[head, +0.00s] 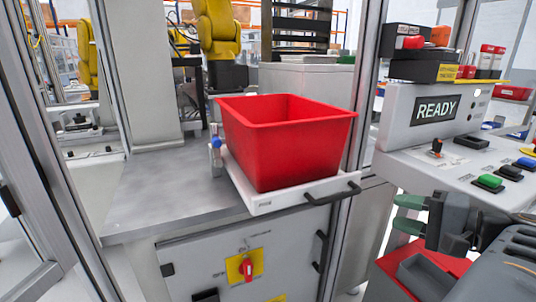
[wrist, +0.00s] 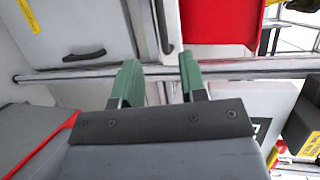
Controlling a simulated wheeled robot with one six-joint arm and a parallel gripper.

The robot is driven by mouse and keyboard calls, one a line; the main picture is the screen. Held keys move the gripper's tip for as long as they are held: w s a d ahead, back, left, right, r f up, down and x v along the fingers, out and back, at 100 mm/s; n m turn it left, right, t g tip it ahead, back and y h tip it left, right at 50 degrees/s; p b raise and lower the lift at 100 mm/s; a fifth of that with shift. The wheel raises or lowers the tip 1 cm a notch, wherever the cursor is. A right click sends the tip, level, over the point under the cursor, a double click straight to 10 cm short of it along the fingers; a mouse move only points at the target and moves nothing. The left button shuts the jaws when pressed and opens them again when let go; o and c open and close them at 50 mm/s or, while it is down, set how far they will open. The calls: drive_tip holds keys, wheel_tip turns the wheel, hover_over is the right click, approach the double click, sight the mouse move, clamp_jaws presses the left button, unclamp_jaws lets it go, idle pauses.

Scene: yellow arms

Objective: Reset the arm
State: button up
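My gripper (head: 406,214) is at the right of the head view, with its green fingers pointing left. It is raised in front of the control panel and to the right of the red bin. In the wrist view my gripper (wrist: 159,82) shows two green fingers set apart with nothing between them, so it is open and empty. Part of my dark grey arm shows at the lower right of the head view.
A red bin (head: 285,140) sits on a white tray (head: 262,204) with a black handle, on a grey counter (head: 150,205). A control panel (head: 480,180) with a READY display (head: 437,109) and buttons stands right. Metal frame posts (head: 360,90) stand between.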

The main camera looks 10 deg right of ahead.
drive_tip(key=a+r+n+g+h+p, duration=0.3)
drive_tip(key=a+n+p, duration=0.3)
drive_tip(key=a+p, duration=0.3)
drive_tip(key=w+a+r+n+g+h+p, duration=0.1)
drive_tip(key=a+r+n+g+h+p, duration=0.3)
drive_tip(key=a+p, duration=0.5)
drive_tip(key=shift+n+g+h+p, duration=0.9)
drive_tip(key=shift+n+g+p, duration=0.25)
drive_tip(key=shift+p, duration=3.55)
